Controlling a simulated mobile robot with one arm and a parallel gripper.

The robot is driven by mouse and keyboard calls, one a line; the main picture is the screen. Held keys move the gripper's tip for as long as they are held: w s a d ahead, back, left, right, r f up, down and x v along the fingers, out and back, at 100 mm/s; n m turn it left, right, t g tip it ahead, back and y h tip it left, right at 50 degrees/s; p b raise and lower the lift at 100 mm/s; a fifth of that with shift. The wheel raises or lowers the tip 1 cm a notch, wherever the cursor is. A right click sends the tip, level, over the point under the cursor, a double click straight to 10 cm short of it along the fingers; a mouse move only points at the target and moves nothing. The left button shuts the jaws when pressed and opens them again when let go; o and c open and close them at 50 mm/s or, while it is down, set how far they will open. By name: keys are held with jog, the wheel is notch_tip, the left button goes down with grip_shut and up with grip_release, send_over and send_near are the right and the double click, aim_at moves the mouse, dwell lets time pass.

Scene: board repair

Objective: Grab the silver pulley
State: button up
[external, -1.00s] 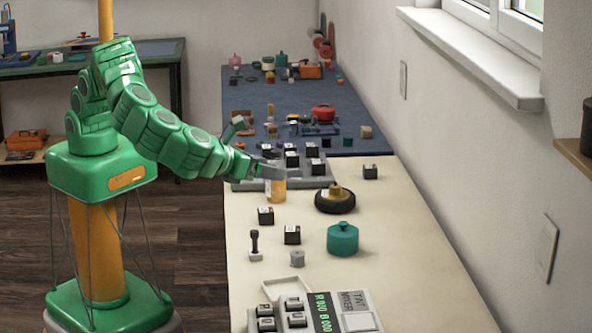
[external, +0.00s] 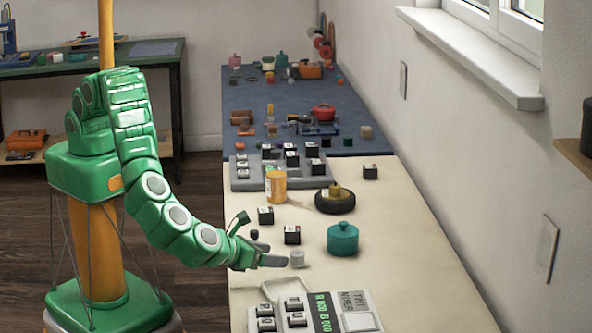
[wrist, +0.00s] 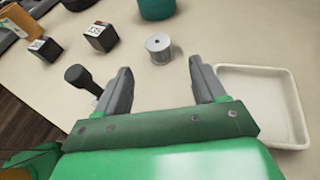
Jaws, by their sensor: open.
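The silver pulley (external: 297,258) is a small grey spool standing upright on the cream table. In the wrist view the pulley (wrist: 158,48) sits just beyond my fingertips, nearly midway between them, with its top hole showing. My gripper (wrist: 157,75) is open and empty, its two grey fingers spread wide. In the external view my gripper (external: 272,260) is low over the table, just left of the pulley. Whether a finger touches the pulley cannot be told there; in the wrist view they look apart.
A dark-knobbed stamp (wrist: 82,78) stands close by my left finger. A white tray (wrist: 262,105) lies by the right finger. Black cubes (external: 292,235), a teal pot (external: 342,239), a black wheel (external: 335,204) and an orange jar (external: 275,184) stand beyond. A label machine (external: 330,312) is in front.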

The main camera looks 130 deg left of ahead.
aim_at(291, 256)
jog(key=shift+x, duration=3.65)
jog(key=shift+s, duration=0.1)
jog(key=c, duration=1.2)
jog(key=shift+r, duration=0.15)
